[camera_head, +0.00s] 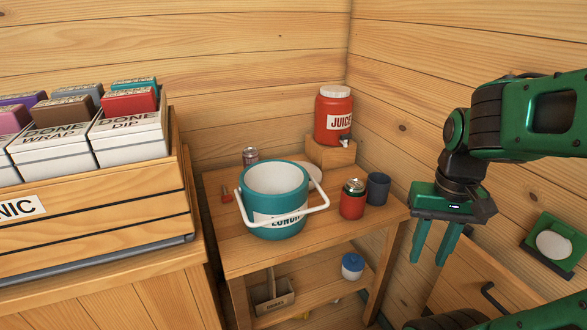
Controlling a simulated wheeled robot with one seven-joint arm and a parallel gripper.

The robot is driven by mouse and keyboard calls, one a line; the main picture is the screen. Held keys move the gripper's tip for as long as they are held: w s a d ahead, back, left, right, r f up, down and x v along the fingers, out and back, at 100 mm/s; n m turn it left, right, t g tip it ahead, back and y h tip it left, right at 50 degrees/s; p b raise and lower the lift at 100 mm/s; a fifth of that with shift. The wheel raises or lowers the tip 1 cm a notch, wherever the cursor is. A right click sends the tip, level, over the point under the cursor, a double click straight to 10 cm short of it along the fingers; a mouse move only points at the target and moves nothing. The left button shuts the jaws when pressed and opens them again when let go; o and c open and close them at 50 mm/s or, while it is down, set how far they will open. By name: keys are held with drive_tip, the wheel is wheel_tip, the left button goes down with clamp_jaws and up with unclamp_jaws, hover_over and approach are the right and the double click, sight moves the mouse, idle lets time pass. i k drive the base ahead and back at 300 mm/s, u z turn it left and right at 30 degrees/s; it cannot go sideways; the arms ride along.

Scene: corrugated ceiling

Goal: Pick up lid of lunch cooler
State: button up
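The lunch cooler (273,210) is a teal tub with a white inside and a white handle swung to its front. It stands open on the small wooden table, with no lid on it. A pale, flat round thing (316,173) shows partly behind its right side; I cannot tell whether this is the lid. My green gripper (428,263) is at the right, pointing down, with its two fingers apart and nothing between them. In the picture it is well to the right of the cooler, beyond the table's right edge.
On the table (238,255) are a red can (352,200), a dark cup (378,188), another can (250,157) and a red juice jug (333,115) on a wooden block. A wooden crate (100,233) of boxes stands left. Wooden walls close the corner.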

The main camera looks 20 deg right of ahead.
sight(317, 172)
drive_tip(key=i, duration=0.95)
drive_tip(key=u, duration=0.1)
